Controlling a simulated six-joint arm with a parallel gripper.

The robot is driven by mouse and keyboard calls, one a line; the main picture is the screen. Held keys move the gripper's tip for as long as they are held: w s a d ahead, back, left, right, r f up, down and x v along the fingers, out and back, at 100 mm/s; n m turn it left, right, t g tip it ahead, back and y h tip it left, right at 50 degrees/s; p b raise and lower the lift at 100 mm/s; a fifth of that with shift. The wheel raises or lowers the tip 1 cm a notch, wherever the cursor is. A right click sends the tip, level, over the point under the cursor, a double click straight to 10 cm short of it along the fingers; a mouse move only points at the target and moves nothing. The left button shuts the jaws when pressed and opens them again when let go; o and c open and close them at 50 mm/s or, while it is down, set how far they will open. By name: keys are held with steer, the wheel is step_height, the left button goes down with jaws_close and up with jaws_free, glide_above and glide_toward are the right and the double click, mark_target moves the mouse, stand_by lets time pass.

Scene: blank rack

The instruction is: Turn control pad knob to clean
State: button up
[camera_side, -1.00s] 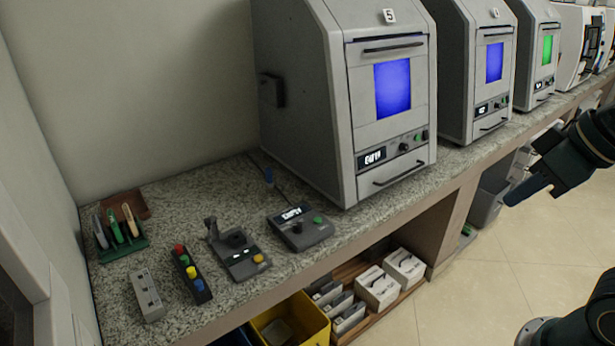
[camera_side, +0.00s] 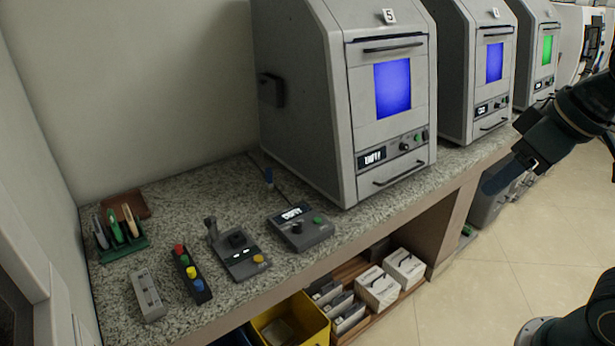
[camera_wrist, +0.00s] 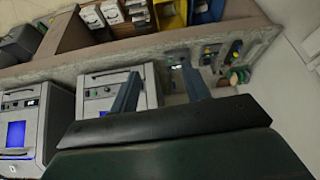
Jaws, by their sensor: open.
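The control pad (camera_side: 314,238) is a small grey box near the counter's front edge, with a lit display, a dark knob (camera_side: 296,228) and a green button (camera_side: 318,219). I cannot read the display or the knob's setting. My gripper (camera_side: 496,181) is open and empty at the right of the side view, well away from the pad and in front of the machines. In the wrist view my gripper's two fingers (camera_wrist: 160,87) are spread apart. The pad (camera_wrist: 178,58) is small there, beyond the fingers, and its knob is too small to make out.
A grey machine numbered 5 (camera_side: 350,120) with a blue screen stands right of the pad. A joystick box (camera_side: 243,263), a coloured-button box (camera_side: 194,278) and a switch box (camera_side: 148,297) lie left. White boxes (camera_side: 378,287) and a yellow bin (camera_side: 272,338) sit below the counter.

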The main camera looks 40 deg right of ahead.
steer(key=w+a+r+n+g, duration=0.1)
steer(key=w+r+n, duration=0.15)
steer(key=w, duration=1.05)
steer(key=n+g, duration=0.4)
steer(key=n, duration=0.2)
glide_above(297, 224)
step_height(297, 224, down, 20)
steer(key=shift+f, duration=0.25)
steer(key=shift+s+f, duration=0.1)
step_height(297, 224, down, 14)
steer(key=shift+r, duration=0.2)
